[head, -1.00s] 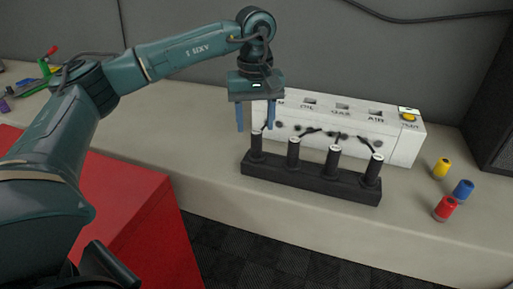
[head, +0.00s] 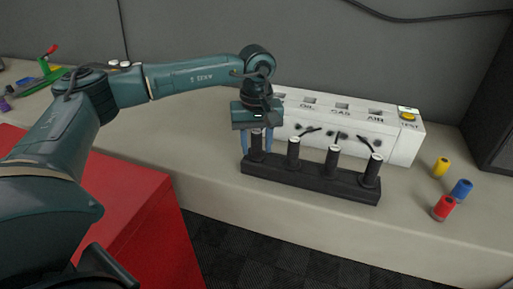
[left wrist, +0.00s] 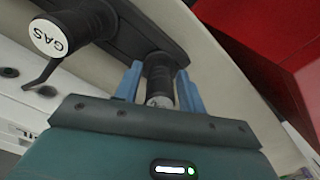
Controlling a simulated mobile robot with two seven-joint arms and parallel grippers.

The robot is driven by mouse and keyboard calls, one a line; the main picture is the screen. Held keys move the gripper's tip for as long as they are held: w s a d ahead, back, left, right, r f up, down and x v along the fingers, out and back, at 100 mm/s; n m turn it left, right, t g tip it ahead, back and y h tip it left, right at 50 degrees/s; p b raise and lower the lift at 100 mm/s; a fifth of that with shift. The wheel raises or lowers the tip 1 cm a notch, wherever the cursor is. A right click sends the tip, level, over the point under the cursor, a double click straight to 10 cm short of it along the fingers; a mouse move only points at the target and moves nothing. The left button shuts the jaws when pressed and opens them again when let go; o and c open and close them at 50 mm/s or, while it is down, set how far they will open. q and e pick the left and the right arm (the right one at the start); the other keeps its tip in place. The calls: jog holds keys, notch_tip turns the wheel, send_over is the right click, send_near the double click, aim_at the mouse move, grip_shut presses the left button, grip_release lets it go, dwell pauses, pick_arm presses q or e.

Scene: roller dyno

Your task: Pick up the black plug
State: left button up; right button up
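Several black upright cylinders with pale tops stand in a black rack (head: 310,181); I cannot tell whether the task's black plug is one of them. My left gripper (head: 257,153) is open, pointing down, its blue fingers either side of the leftmost black cylinder (head: 256,145). The left wrist view shows this cylinder (left wrist: 160,75) between the fingers (left wrist: 160,88), with small gaps visible. A neighbouring cylinder labelled GAS (left wrist: 85,25) is beside it. My right gripper is not in view.
A white box (head: 400,144) with labels OIL, GAS, AIR and a yellow TEST button stands behind the rack, short black cables at its front. Yellow (head: 441,167), blue (head: 462,189) and red (head: 443,208) cylinders stand at right. A red cabinet (head: 130,215) is in front at left.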

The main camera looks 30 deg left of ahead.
pick_arm(q)
grip_shut()
dwell(0.3)
notch_tip(320, 180, up, 11)
notch_tip(320, 180, up, 4)
jog(key=p, duration=0.4)
jog(key=shift+r, duration=0.25)
dwell(0.4)
